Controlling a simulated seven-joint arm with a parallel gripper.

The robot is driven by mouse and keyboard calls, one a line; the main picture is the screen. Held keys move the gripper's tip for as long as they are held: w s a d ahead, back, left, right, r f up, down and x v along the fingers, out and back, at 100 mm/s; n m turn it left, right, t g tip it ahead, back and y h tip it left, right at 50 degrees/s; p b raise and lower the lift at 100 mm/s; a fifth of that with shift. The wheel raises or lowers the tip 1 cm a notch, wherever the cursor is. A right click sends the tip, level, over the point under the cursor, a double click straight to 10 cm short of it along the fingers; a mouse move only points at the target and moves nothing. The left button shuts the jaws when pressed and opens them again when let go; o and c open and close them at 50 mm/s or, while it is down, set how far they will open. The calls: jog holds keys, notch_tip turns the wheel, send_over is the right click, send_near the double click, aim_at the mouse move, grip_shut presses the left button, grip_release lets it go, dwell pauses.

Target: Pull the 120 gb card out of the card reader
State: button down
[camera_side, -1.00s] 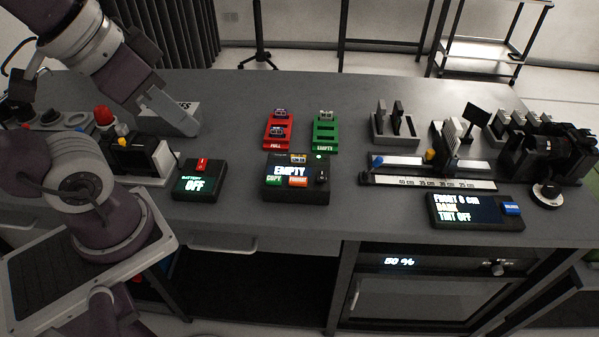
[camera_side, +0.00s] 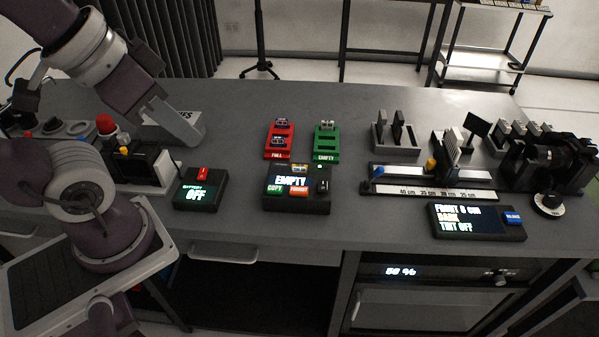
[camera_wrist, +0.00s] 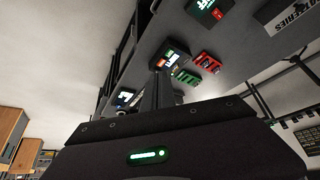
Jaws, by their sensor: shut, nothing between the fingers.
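The card reader (camera_side: 297,203) is a black box in the middle of the table in the side view. Its screen reads EMPTY, with a green COPY and an orange FORMAT button below. A small card with a yellowish label (camera_side: 299,168) shows at its top back edge; its capacity is too small to read. The reader also shows in the wrist view (camera_wrist: 183,49). My gripper (camera_side: 194,141) is shut and empty, pointing down over the table, left of the reader and well apart from it. Its dark fingers show in the wrist view (camera_wrist: 158,85).
A red FULL tray (camera_side: 279,153) and a green EMPTY tray (camera_side: 326,156) with small cards stand behind the reader. A battery box (camera_side: 200,190) reading OFF stands left of it. A rail with a ruler (camera_side: 430,190) is at right. Bare table lies between gripper and trays.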

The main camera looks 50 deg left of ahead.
jog(key=c, duration=1.9)
grip_release()
jog(key=o, duration=0.4)
jog(key=w+n, duration=0.2)
jog(key=w+n+g, duration=0.1)
jog(key=w+n, duration=0.2)
jog(key=shift+w+a+r+n, duration=0.15)
jog(key=shift+w+a+n, duration=0.05)
jog(key=shift+w+n, duration=0.1)
jog(key=n+g, duration=0.5)
jog(key=n, duration=1.6)
send_over(300, 165)
notch_tip(300, 165, down, 15)
jog(key=shift+s+f, duration=0.1)
jog(key=shift+f, duration=0.05)
notch_tip(300, 165, down, 8)
jog(key=shift+r, duration=0.25)
